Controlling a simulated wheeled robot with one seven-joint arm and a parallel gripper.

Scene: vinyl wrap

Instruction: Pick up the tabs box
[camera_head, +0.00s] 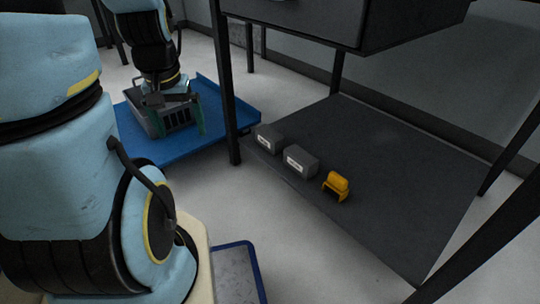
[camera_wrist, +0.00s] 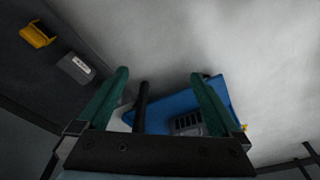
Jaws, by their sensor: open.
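Two grey boxes with white labels sit on the dark lower shelf (camera_head: 385,150) in the head view: a farther box (camera_head: 269,138) and a nearer box (camera_head: 300,161). The label writing is too small to read, so I cannot tell which is the tabs box. One labelled grey box (camera_wrist: 75,68) shows in the wrist view, left of my gripper (camera_wrist: 160,75). My gripper has green fingers spread wide with nothing held between them. In the head view my gripper (camera_head: 180,126) is left of the shelf, beyond a black table leg, apart from both boxes.
A yellow object (camera_head: 336,186) sits beside the nearer box. A blue platform (camera_head: 235,104) lies below my gripper and bears a grey slotted container (camera_wrist: 187,122). Black legs (camera_head: 222,80) and a dark drawer unit (camera_head: 400,25) bound the space above the shelf.

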